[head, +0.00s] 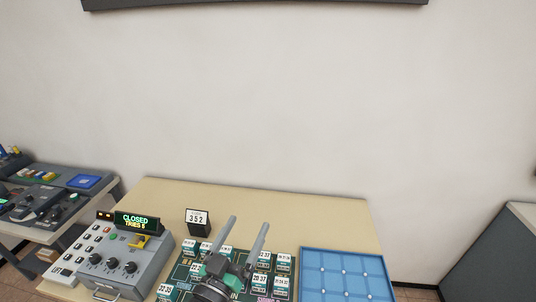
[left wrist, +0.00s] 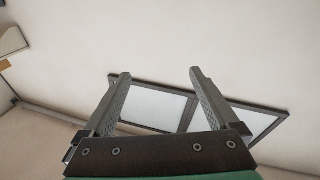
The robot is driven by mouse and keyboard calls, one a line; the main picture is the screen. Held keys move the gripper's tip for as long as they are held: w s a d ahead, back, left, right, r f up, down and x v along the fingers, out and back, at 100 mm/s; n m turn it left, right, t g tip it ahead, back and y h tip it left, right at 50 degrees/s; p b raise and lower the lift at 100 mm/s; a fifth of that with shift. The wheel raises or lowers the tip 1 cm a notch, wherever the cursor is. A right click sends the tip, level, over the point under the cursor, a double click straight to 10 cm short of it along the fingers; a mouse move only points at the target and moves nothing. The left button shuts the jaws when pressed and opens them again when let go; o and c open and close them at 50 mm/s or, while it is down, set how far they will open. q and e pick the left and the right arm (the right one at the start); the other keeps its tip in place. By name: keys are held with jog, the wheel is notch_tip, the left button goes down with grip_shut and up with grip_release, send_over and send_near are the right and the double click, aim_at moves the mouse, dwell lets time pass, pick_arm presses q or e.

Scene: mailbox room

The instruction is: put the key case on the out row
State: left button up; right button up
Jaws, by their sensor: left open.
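My left gripper (head: 248,221) is above the middle of the table, fingers apart and pointing up and away, with nothing between them. In the left wrist view the open gripper (left wrist: 159,74) faces a pale surface and a dark-framed panel. Below it a dark green board (head: 182,272) carries several white number tags; an "IN" label and a partly cut-off pink label show near its lower edge. My gripper and arm hide part of the board. I cannot make out a key case or an out row for sure. My right gripper is not in view.
A grey control box (head: 143,268) with knobs and a "CLOSED TRIES 5" display (head: 137,220) stands left. A small black stand reading 352 (head: 198,222) is behind the board. A blue compartment tray (head: 306,275) lies right. The table's back strip (head: 300,205) is clear.

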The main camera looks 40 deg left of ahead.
pick_arm(q)
jog(key=w+d+r+m+t+h, duration=0.1)
jog(key=d+r+t, duration=0.2)
jog(key=r, duration=0.7)
jog(key=d+r+m+t+h, duration=0.1)
jog(key=d+r+t, duration=0.15)
jog(key=r, duration=0.85)
jog(key=s+d+r+m+t+h, duration=0.2)
jog(key=s+d+r+h, duration=0.1)
jog(key=r, duration=0.4)
jog(key=s+d+r+m+t+h, duration=0.1)
jog(key=s+d+r+m+h, duration=0.2)
jog(key=r, duration=0.5)
jog(key=shift+s+d+t+h, duration=0.35)
jog(key=shift+s+d+h, duration=0.15)
jog(key=shift+d, duration=0.1)
jog(key=shift+w+r, duration=0.1)
jog(key=shift+r, duration=0.05)
